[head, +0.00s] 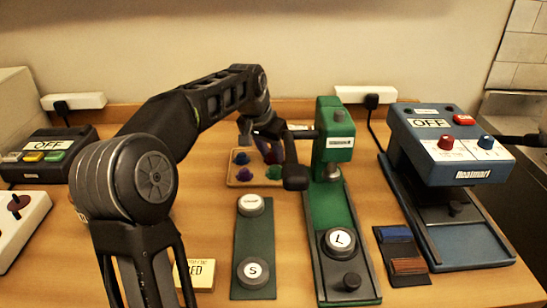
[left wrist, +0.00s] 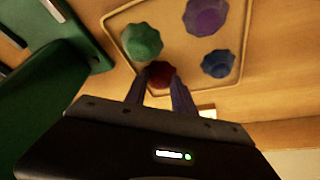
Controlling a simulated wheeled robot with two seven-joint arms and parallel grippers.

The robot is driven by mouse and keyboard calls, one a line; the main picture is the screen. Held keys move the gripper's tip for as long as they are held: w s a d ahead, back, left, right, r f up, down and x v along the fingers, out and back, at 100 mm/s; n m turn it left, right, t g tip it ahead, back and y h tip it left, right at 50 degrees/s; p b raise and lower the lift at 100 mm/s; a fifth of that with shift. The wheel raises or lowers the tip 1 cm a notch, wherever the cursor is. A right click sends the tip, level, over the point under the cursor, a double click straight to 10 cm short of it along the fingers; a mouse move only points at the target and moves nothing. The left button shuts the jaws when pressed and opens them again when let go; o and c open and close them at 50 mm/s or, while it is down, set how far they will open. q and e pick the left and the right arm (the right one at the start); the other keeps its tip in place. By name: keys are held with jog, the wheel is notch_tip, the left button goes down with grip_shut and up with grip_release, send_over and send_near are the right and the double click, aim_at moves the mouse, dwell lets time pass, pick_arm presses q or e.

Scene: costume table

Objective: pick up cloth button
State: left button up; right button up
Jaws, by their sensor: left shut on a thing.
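A shallow wooden tray (head: 231,183) holds small faceted cloth buttons. In the left wrist view, a dark red cloth button (left wrist: 161,74) sits between my left fingertips. My left gripper (left wrist: 158,86) is shut on it. In the head view, my left gripper (head: 268,150) reaches down over the back of the tray, and my arm hides part of it. A green button (left wrist: 142,41), a purple button (left wrist: 206,16) and a blue button (left wrist: 218,64) lie in the tray apart from the fingers. I cannot tell whether the red button is clear of the tray floor. My right gripper is not in view.
A green press (head: 335,150) stands just right of the tray. A green strip with round dies (head: 254,235) lies in front. A blue heat-press machine (head: 440,140) is at right, and a dark control box (head: 45,155) at left. The wall closes off the back.

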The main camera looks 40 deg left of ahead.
aim_at(271, 156)
pick_arm(q)
grip_shut()
jog(key=shift+r, duration=0.1)
notch_tip(271, 156, up, 10)
jog(key=p, duration=0.2)
dwell(0.8)
